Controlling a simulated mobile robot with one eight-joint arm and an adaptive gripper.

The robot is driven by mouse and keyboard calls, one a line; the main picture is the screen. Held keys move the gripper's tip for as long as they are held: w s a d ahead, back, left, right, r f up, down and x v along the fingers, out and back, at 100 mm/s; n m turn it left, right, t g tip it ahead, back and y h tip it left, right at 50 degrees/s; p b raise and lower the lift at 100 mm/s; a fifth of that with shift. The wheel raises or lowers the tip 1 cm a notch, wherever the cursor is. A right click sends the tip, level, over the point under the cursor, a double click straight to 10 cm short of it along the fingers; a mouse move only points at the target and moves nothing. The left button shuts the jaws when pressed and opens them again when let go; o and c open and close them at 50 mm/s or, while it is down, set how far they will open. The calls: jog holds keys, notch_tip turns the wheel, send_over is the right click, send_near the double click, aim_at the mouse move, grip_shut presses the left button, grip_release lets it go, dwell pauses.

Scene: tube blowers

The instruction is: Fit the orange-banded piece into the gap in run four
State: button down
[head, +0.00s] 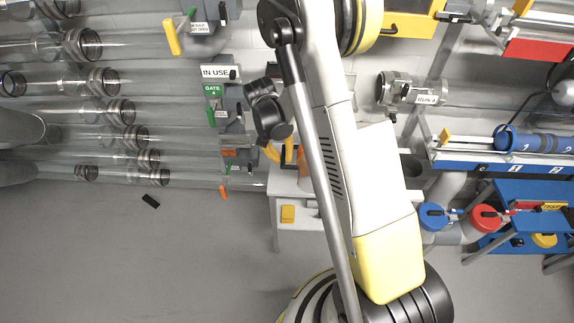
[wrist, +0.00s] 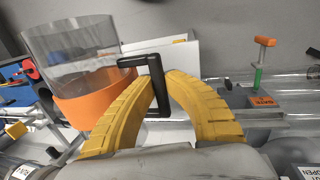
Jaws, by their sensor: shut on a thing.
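The orange-banded piece is a clear cylinder with a wide orange band (wrist: 85,105) and a black side handle (wrist: 160,85). In the wrist view it stands at the left, slightly tilted in the picture. My gripper (wrist: 163,105) has its yellow fingers shut on the handle. In the head view my gripper (head: 279,152) is above the white table; a bit of the orange band (head: 305,172) shows, the rest hidden by my arm. I cannot tell whether the piece touches the table. A coupling labelled RUN 4 (head: 427,99) is right of my arm; the gap is not clearly visible.
Several clear tubes with metal collars (head: 122,111) run along the left wall. A green GATE 4 label (head: 213,90) hangs below an IN USE sign (head: 216,72). Blue benches (head: 532,191) stand at the right. Floor at lower left is mostly clear.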

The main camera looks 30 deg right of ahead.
jog(key=shift+w+d+f+b, duration=0.2)
jog(key=shift+w+f+b, duration=1.25)
jog(key=shift+w+f, duration=1.35)
jog(key=shift+w+d+f+b, duration=0.15)
jog(key=shift+w+f+b, duration=1.3)
jog(key=shift+w+f, duration=1.35)
jog(key=shift+w+r, duration=0.1)
jog(key=c, duration=1.5)
grip_release()
jog(key=shift+c, duration=0.2)
jog(key=shift+o, duration=0.3)
